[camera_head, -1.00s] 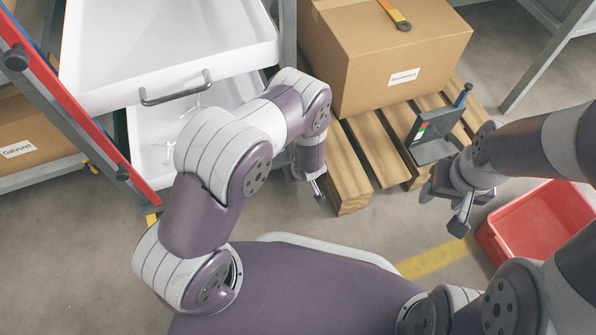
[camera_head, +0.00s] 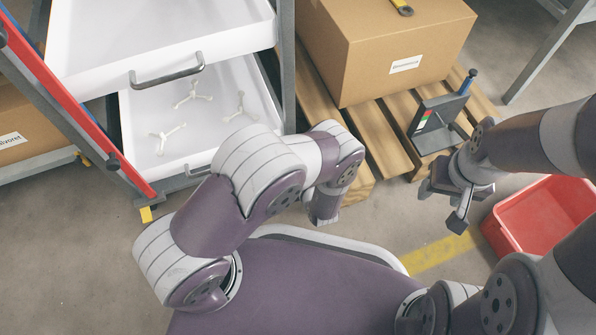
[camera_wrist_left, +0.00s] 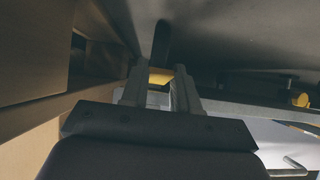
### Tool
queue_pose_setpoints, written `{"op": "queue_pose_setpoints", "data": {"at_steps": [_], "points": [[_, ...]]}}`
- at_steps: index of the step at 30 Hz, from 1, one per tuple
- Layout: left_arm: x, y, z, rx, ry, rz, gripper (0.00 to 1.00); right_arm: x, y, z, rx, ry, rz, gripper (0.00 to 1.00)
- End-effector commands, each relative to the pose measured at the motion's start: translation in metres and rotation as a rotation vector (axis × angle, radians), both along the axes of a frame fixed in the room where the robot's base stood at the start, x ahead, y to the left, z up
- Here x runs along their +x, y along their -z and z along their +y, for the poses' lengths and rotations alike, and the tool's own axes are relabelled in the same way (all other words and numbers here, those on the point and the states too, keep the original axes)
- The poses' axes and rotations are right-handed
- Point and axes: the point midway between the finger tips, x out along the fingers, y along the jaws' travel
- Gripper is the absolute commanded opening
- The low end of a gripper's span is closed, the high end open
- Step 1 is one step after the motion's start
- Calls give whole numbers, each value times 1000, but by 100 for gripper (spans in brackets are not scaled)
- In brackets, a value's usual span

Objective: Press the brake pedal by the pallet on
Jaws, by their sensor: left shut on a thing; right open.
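The yellow brake pedal (camera_wrist_left: 160,76) by the pallet shows in the left wrist view, between the fingertips of my left gripper (camera_wrist_left: 160,90). The fingers are shut on it. The pedal's tilt cannot be told. In the head view my left forearm reaches down between the cart and the pallet, and hides the fingers and this pedal. Another yellow pedal (camera_head: 146,214) shows at the cart's near corner. My right gripper (camera_head: 442,206) is open and empty, in front of the pallet and left of the red bin.
The cart has white trays (camera_head: 165,85); the lower one holds several pale branched parts (camera_head: 193,95). A wooden pallet (camera_head: 385,150) bears a cardboard box (camera_head: 400,50) and a dark bracket (camera_head: 435,125). A red bin (camera_head: 545,215) stands at the right. Grey floor is clear at the lower left.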

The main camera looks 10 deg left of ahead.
Motion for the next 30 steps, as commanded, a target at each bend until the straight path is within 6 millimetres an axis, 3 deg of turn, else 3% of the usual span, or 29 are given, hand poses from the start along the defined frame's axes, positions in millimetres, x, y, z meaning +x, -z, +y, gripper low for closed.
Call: {"op": "queue_pose_setpoints", "data": {"at_steps": [17,18,20,30], "points": [[0,3,0,23,-1,-30,0,0,4,0,0,0,0,55],[0,3,0,23,-1,-30,36,0,5,0,0,0,0,55],[0,3,0,22,0,-31,55,0,5,0,0,0,0,55],[1,-1,1,22,-1,-31,55,0,1,0,0,0,0,55]]}}
